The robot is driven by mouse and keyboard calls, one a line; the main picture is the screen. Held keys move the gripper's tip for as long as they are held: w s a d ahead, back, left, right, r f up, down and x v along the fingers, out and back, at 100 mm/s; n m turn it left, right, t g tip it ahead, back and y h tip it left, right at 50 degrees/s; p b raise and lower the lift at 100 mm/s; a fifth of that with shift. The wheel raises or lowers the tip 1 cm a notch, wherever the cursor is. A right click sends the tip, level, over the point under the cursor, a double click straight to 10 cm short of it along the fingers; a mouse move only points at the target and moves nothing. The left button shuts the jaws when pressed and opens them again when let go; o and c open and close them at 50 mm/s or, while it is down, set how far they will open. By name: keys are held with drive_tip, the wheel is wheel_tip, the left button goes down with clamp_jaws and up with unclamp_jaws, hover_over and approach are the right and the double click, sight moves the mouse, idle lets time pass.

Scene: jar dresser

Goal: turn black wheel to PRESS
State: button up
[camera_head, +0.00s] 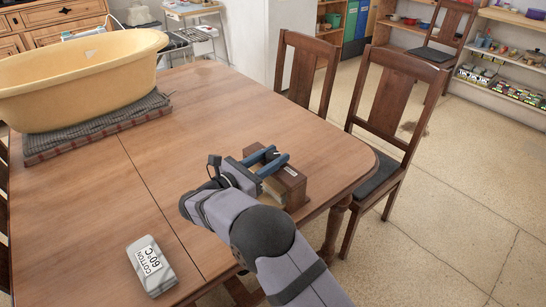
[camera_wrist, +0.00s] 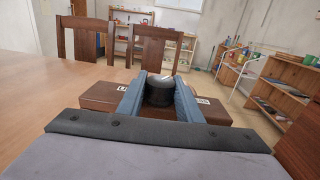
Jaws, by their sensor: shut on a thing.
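The black wheel (camera_wrist: 158,92) is a short dark cylinder on a brown wooden block (camera_wrist: 105,97). In the head view the block (camera_head: 287,187) stands near the table's right end, partly hidden by my arm; a little of the black wheel (camera_head: 272,155) shows between the fingers. My gripper (camera_wrist: 160,84) is shut on the wheel, with one blue finger on each side of it. The gripper also shows in the head view (camera_head: 270,158). White labels sit on the block left and right of the wheel, too small to read surely; I cannot tell where the wheel points.
A grey block labelled COTTON 60°C (camera_head: 151,268) lies at the table's front. A yellow tub (camera_head: 80,75) stands on folded cloths (camera_head: 95,130) at the left. Wooden chairs (camera_head: 390,110) stand along the right side. The middle of the table (camera_head: 170,140) is clear.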

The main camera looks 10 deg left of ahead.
sight(266, 160)
drive_tip(key=shift+f+m+g+h, duration=0.1)
drive_tip(key=shift+m+g+h, duration=0.5)
drive_tip(key=shift+h, duration=0.1)
drive_tip(key=shift+m+g+h, duration=0.8)
drive_tip(key=shift+g, duration=0.2)
drive_tip(key=o, duration=1)
drive_tip(key=shift+o, duration=0.2)
drive_tip(key=shift+b+v, duration=0.65)
drive_tip(key=shift+v, duration=3.05)
